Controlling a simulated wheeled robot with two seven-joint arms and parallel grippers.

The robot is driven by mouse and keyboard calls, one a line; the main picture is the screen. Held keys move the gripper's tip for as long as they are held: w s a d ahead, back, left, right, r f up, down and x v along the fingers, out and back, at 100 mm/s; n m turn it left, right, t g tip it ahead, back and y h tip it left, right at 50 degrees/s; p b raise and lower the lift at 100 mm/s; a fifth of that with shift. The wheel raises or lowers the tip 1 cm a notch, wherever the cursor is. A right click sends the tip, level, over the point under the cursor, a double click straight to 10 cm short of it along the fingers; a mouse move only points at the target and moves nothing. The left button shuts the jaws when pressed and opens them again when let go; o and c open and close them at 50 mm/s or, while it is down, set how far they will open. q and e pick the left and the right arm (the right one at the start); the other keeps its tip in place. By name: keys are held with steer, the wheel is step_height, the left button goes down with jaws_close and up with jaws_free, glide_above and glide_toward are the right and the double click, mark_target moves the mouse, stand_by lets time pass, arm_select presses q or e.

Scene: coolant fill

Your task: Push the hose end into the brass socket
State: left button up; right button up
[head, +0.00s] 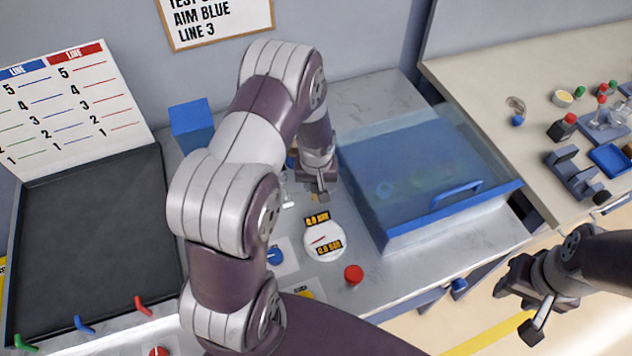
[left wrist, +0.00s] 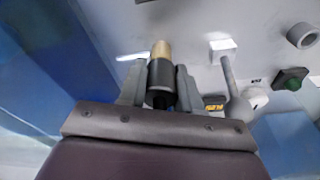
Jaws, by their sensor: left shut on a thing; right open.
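My left gripper (head: 320,190) is low over the grey worktop, left of the clear blue case, with its arm hiding much of the area behind it. In the left wrist view, its fingers (left wrist: 160,90) are shut on a dark cylindrical hose end (left wrist: 160,83). A brass-coloured cylinder (left wrist: 161,50) is in line with the dark part, just beyond the fingertips. I cannot tell whether this is the hose's own tip or the brass socket, nor whether anything is inserted. My right gripper (head: 522,304) is open and empty at the lower right, away from the worktop.
The blue case (head: 440,165) with a handle stands close right of my left gripper. A round gauge (head: 325,241) and a red button (head: 353,274) are in front. A blue block (head: 190,124) stands behind left. A grey post (left wrist: 231,82) rises right of the fingers.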

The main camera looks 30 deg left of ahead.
arm_select(q)
steer(key=shift+r+p, duration=0.95)
steer(key=shift+r, duration=0.15)
steer(key=shift+f, duration=0.1)
stand_by(0.9)
steer(key=shift+f+b, duration=1.1)
steer(key=shift+b, duration=0.05)
steer(key=o, duration=0.9)
steer(key=r, duration=0.4)
steer(key=s+r+b, duration=0.1)
steer(key=r, duration=0.3)
steer(key=d+r, duration=0.1)
steer(key=r, duration=0.3)
steer(key=shift+s+r+b, duration=0.3)
